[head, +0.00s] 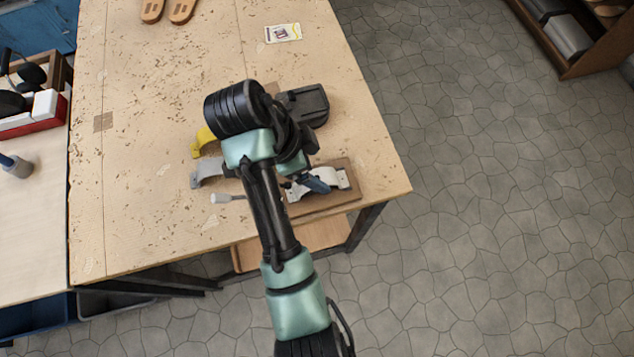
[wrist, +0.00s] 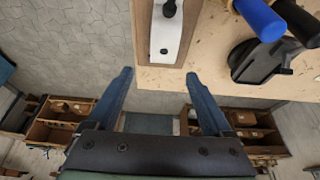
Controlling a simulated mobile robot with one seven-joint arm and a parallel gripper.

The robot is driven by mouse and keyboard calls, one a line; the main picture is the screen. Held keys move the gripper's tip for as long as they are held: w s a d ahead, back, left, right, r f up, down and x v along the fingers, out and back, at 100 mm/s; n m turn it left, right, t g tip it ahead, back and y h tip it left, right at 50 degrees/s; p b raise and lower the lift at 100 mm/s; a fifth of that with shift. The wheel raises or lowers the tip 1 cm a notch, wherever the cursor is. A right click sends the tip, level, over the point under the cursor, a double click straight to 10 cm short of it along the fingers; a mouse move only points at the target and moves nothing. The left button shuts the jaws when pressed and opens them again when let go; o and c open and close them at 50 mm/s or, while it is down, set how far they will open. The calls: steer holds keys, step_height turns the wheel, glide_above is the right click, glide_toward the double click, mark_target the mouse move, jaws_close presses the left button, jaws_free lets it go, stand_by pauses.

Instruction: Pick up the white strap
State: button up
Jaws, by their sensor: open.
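The white strap (head: 343,179) lies on a brown board (head: 335,201) near the front right corner of the workbench, partly hidden by my gripper in the head view. In the wrist view the white strap (wrist: 166,44) shows at the top centre on the brown board (wrist: 144,35), with a dark round part on it. My gripper (head: 316,184) is over the board by the strap in the head view. In the wrist view my gripper (wrist: 159,75) is open, with nothing between its blue fingers, and the strap's near end lies just beyond the fingertips.
A grey-white strap (head: 208,172) and a yellow strap (head: 204,140) stand left of my arm. A white-handled tool (head: 222,198) lies near them. A black object (head: 307,104) lies behind my gripper. A blue handle (wrist: 260,19) is at the wrist view's upper right.

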mark_target(328, 175)
steer(key=x, duration=0.2)
steer(key=shift+d+f+b, duration=0.15)
steer(key=shift+f+b, duration=0.1)
steer(key=shift+b, duration=0.1)
steer(key=shift+p+x, duration=0.9)
steer(key=shift+x, duration=1.65)
steer(key=shift+w, duration=0.2)
jaws_close()
